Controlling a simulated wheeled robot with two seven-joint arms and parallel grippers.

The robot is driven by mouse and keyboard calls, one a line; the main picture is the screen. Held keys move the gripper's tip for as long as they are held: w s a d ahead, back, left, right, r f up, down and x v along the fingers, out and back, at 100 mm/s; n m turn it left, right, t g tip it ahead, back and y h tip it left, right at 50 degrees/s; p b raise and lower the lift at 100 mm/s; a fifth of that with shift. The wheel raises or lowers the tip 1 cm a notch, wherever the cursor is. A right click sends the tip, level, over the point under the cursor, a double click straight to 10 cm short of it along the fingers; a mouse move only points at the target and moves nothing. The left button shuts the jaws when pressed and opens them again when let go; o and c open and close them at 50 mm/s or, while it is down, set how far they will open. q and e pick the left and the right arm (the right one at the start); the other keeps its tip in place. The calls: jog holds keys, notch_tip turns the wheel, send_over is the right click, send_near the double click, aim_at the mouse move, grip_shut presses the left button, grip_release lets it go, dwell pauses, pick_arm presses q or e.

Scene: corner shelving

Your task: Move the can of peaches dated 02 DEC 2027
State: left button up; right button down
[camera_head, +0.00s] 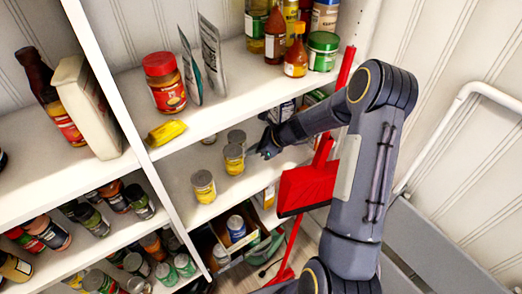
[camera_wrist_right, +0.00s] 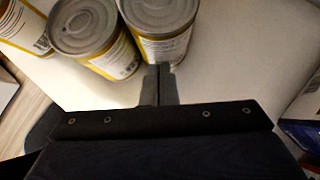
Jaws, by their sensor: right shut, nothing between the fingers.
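Yellow-labelled cans stand on the middle shelf: a front can (camera_head: 203,187), a second can (camera_head: 234,160) and a grey-topped can (camera_head: 236,137) behind it. In the right wrist view, cans show at the far left (camera_wrist_right: 22,26), at the left (camera_wrist_right: 92,42) and straight ahead (camera_wrist_right: 160,28). No date is readable, so I cannot tell which is dated 02 DEC 2027. My right gripper (camera_head: 266,150) is at the right of these cans. Its closed, empty fingers (camera_wrist_right: 158,72) point at the can ahead, close to its base; contact is unclear. My left gripper is out of view.
A red dustpan (camera_head: 306,188) and its handle are beside my right arm. Bottles stand at the back right. Bare shelf shows right of the cans.

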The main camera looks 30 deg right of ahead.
aim_at(245, 144)
jog(key=w+a, duration=0.3)
jog(key=shift+w+a, duration=0.15)
jog(key=shift+w, duration=0.05)
pick_arm(q)
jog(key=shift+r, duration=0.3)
jog(key=shift+p, duration=0.3)
